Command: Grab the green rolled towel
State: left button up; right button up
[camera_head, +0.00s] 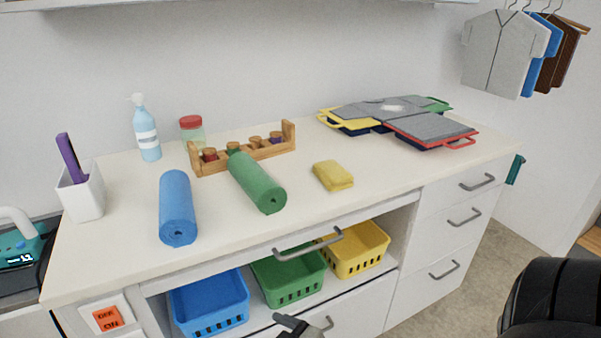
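The green rolled towel (258,183) lies on the white counter (300,205), near its middle. One end points toward me and shows its spiral. Its far end is close to the wooden rack. The blue rolled towel (177,208) lies to its left, apart from it. A dark grey tip, seemingly part of my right gripper (296,327), shows at the bottom edge, in front of the drawers and well below the green towel. Most of it is cut off, so its opening cannot be seen. My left gripper is not in view.
A wooden rack (272,151) with small jars stands behind the towel. Blue (209,303), green (289,278) and yellow (355,249) baskets sit below the counter. Drawer handles stick out.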

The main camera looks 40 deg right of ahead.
aim_at(272, 197)
jog(key=w+d+r+m+t+h+p, duration=0.1)
jog(key=w+d+r+t+h, duration=0.15)
jog(key=d+r, duration=0.45)
jog(key=w+d+r+m+t+h+p, duration=0.1)
jog(key=w+d+r+t+h, duration=0.1)
jog(key=w+d+r, duration=0.35)
jog(key=shift+h, duration=0.25)
jog(key=w+d+r, duration=0.1)
jog(key=w, duration=0.4)
jog(key=w+d+r+p, duration=0.1)
jog(key=w, duration=0.1)
jog(key=shift+w+d+r, duration=0.3)
jog(key=shift+w+d, duration=0.05)
jog(key=shift+w, duration=0.05)
jog(key=shift+w+d+f, duration=0.1)
jog(key=shift+w+d, duration=0.1)
jog(key=shift+w, duration=1.4)
jog(key=shift+w+d+f, duration=0.1)
jog(key=shift+w+d, duration=0.05)
jog(key=shift+w, duration=1.4)
jog(key=c, duration=1.2)
